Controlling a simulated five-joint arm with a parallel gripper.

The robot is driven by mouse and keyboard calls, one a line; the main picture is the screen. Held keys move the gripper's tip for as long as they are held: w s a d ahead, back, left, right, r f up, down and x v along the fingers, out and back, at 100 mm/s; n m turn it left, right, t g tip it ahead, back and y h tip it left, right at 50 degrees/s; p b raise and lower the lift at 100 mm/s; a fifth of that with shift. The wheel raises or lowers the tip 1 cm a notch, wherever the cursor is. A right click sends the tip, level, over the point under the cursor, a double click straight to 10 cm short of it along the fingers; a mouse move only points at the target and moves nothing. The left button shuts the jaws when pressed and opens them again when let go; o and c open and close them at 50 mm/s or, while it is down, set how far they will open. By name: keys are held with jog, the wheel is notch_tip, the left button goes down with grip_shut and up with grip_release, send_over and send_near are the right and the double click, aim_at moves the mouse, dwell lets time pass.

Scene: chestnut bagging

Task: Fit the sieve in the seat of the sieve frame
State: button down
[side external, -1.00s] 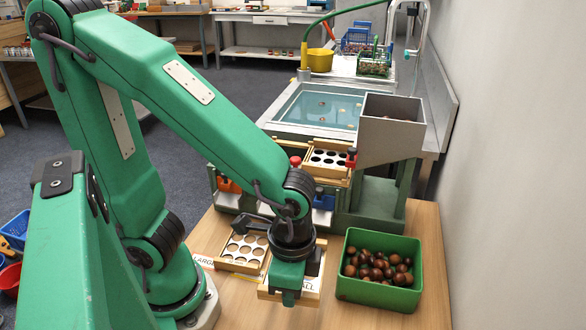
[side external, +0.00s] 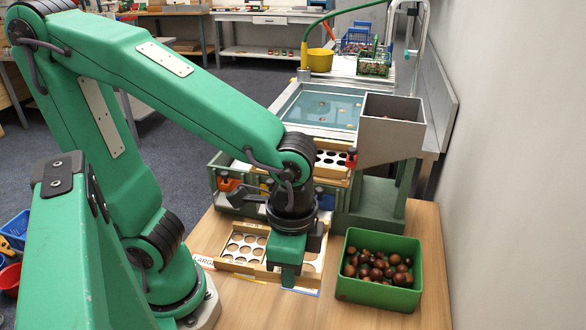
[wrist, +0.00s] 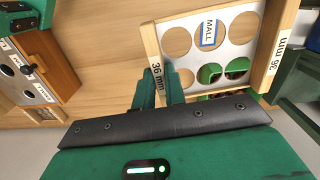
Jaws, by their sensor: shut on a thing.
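The sieve (wrist: 195,57), a pale plate with round holes in a wooden rim marked "36 mm", hangs from my gripper. My gripper (side external: 290,272) is shut on the rim, pointing down above the wooden table; its green fingers show at the rim's left end in the wrist view (wrist: 158,88). In the side view most of the held sieve (side external: 313,262) is hidden behind my gripper. My arm hides part of the frame; I cannot make out the seat clearly.
Another wooden sieve (side external: 245,246) lies on the table left of my gripper. A green bin (side external: 378,300) of chestnuts stands to the right. A "LARGE" label (side external: 204,262) lies at the left.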

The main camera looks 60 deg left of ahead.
notch_tip(320, 180, up, 13)
jog(key=w+a, duration=1.2)
jog(key=a, duration=0.2)
jog(key=w+a+m, duration=0.1)
jog(key=a, duration=1.6)
jog(key=f, duration=0.5)
jog(key=shift+w, duration=0.2)
jog(key=shift+f, duration=0.15)
notch_tip(320, 180, down, 6)
jog(key=shift+f, duration=0.6)
dwell(1.2)
